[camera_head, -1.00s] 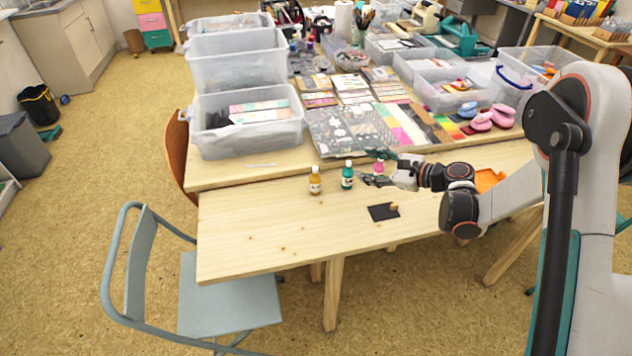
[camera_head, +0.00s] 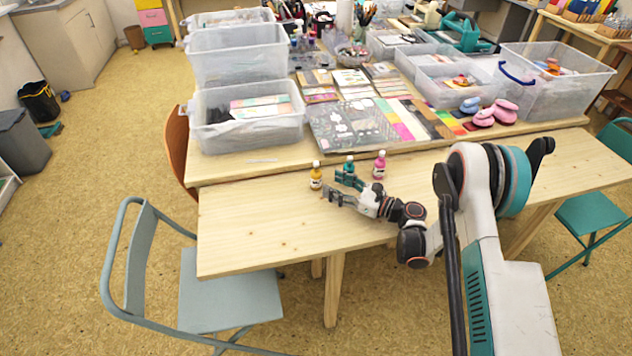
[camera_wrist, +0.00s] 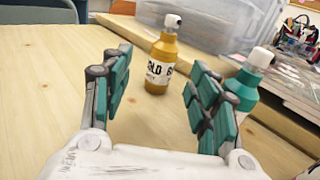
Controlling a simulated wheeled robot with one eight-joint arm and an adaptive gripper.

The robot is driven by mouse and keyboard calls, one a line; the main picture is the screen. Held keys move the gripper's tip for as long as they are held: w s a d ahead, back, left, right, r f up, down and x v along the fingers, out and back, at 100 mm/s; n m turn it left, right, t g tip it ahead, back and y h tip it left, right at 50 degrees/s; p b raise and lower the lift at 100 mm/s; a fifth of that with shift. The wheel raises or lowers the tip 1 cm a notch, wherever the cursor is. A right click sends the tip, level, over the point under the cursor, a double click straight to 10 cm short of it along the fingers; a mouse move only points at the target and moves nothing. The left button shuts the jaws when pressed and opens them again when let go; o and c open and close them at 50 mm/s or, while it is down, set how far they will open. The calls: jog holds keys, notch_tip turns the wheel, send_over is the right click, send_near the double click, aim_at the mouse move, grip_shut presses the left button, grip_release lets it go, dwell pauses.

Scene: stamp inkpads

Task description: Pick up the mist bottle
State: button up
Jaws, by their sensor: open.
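Three small bottles with white caps stand upright near the table's back edge: a gold bottle (camera_head: 316,178), a teal bottle (camera_head: 349,163) and a pink bottle (camera_head: 379,167). My gripper (camera_head: 338,189) is open and empty, low over the table just right of the gold bottle. In the wrist view the gold bottle (camera_wrist: 159,68) stands ahead, within the gap between my open fingers (camera_wrist: 155,95), and apart from both. The teal bottle (camera_wrist: 248,78) is behind my right finger there, partly hidden. I cannot tell which bottle is called the mist bottle.
The front table (camera_head: 260,230) is clear at left. Behind it, a clear bin (camera_head: 245,135), patterned sheets (camera_head: 350,128) and pink punches (camera_head: 490,115) sit on another table. A blue-grey chair (camera_head: 230,290) stands in front.

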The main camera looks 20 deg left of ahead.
aim_at(316, 173)
jog(key=shift+w+r+b+x, duration=0.1)
jog(key=shift+b+x, duration=0.4)
jog(key=shift+x, duration=0.8)
jog(key=shift+w+r+b+x, duration=0.1)
jog(key=shift+b+x, duration=0.35)
jog(key=shift+x, duration=0.9)
jog(key=shift+w+r+b+x, duration=0.15)
jog(key=shift+b+x, duration=0.35)
jog(key=shift+x, duration=0.8)
jog(key=shift+d, duration=0.1)
jog(key=shift+c, duration=0.6)
jog(key=shift+s, duration=0.1)
jog(key=c, duration=1.1)
